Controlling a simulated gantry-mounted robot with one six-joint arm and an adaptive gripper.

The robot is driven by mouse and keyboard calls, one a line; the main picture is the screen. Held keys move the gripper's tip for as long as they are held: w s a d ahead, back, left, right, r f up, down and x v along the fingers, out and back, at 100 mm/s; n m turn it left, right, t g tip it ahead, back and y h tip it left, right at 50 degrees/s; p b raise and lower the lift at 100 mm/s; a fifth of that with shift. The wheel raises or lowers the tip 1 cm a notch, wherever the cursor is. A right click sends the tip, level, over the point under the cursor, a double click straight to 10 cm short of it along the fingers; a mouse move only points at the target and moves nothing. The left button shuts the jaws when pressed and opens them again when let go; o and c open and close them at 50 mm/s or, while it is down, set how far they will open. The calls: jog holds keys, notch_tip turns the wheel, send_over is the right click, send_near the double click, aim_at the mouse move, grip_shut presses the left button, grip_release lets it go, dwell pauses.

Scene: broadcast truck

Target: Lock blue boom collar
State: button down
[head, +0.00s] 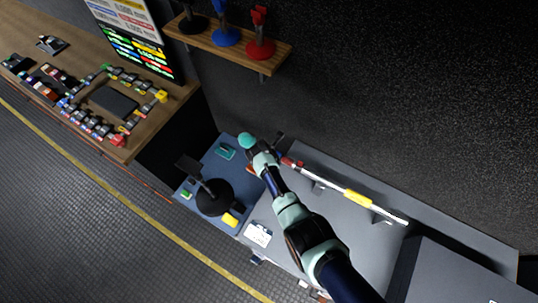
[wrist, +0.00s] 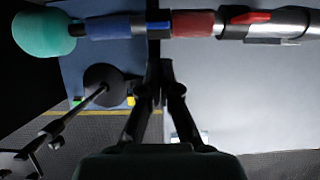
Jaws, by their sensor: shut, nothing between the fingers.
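The boom pole (head: 330,184) lies on small cradles along the grey bench, with a yellow band and a red part near its left end. In the wrist view the pole (wrist: 290,25) runs across the top, with a teal foam ball (wrist: 42,33) at its left end. A blue sleeve (wrist: 108,26), a narrow bright blue collar (wrist: 158,25), a red sleeve (wrist: 193,23) and a red lever (wrist: 248,18) follow to the right. My gripper (wrist: 160,66) is shut and empty, its fingertips just below the blue collar in the picture; contact cannot be told.
A blue mat (head: 213,165) holds a black stand with a round base (head: 214,197), a yellow block (head: 230,220) and small green pieces. A wall shelf (head: 229,46) carries black, blue and red items. A wooden desk (head: 140,139) with controls stands left. A dark box (head: 450,272) is at right.

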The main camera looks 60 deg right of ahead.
jog(key=a+p+v, duration=0.1)
jog(key=p+v, duration=0.1)
jog(key=v, duration=0.8)
jog(key=shift+p, duration=0.3)
jog(key=shift+a, duration=0.15)
